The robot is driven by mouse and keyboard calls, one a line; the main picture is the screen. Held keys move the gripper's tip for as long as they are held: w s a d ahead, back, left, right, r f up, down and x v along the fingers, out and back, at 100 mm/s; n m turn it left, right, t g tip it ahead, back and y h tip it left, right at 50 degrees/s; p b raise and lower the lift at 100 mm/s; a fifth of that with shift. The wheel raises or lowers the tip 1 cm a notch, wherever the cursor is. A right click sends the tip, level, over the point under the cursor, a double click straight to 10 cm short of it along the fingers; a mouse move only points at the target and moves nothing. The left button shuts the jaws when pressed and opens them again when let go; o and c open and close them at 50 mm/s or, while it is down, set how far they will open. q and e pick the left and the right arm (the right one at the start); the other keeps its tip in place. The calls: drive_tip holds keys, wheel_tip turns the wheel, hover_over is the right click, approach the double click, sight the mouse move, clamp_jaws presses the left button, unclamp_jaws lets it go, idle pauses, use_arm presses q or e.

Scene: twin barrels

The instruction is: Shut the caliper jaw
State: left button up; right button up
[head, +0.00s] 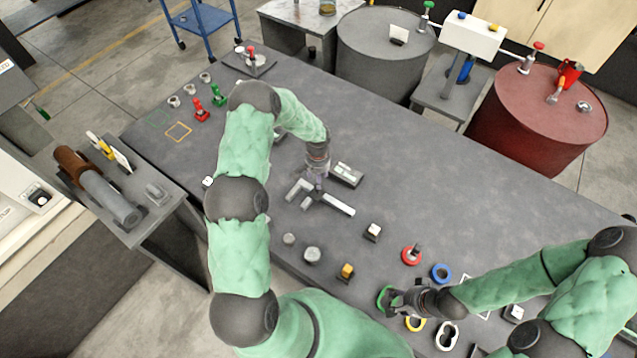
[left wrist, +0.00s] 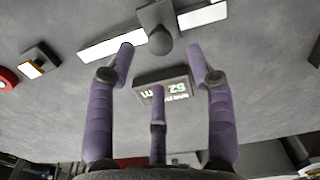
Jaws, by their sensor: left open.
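The caliper (head: 338,204) lies on the grey table, its pale bar running down to the right and its grey jaws at the left end, with a gap between them. In the left wrist view, its pale bar (left wrist: 112,45) and a grey knob (left wrist: 160,41) are at the top. A readout box (head: 346,174) stands beside it; its digits show reversed in the left wrist view (left wrist: 165,88). My left gripper (head: 314,178) is over the caliper's jaw end, its purple fingers (left wrist: 160,75) spread and empty. My right gripper (head: 390,299) is at a green ring (head: 381,297); its grip is unclear.
Several small blocks and knobs, including a yellow-topped one (head: 346,271), stand near the front edge. A red ring (head: 411,255) and a blue ring (head: 441,273) lie near my right gripper. A grey barrel (head: 380,60) and a red barrel (head: 535,125) stand behind the table. The table's back middle is clear.

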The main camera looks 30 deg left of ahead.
use_arm(q)
hover_over(313, 197)
drive_tip(key=w, duration=0.3)
drive_tip(key=shift+s+d+f, duration=0.1)
drive_tip(key=shift+d+f, duration=0.05)
drive_tip(key=shift+f, duration=1.15)
drive_tip(key=shift+d+f, duration=0.1)
drive_tip(key=shift+f, duration=1.2)
drive_tip(key=shift+c, duration=0.3)
drive_tip(key=c, duration=1)
